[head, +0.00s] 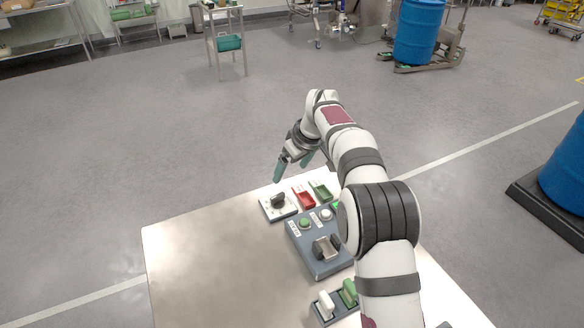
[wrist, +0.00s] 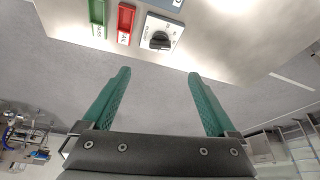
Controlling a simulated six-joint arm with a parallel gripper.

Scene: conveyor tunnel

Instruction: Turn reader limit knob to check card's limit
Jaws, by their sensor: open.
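The reader limit knob (head: 278,199) is a dark knob on a small white dial plate at the far edge of the metal table. In the wrist view the knob (wrist: 160,40) lies just beyond and roughly midway between the fingertips. Its plate has small markings too small to read. My gripper (head: 292,167) has green fingers, spread open and empty, above the far side of the plate and apart from the knob. In the wrist view both fingers (wrist: 159,73) show wide apart. No check card can be made out clearly.
A red tray (head: 304,199) and a green tray (head: 320,190) sit right of the dial plate. A grey console (head: 318,262) with a green button (head: 305,223) stands nearer. A holder with white (head: 326,304) and green blocks is at the front. The table's left side is clear.

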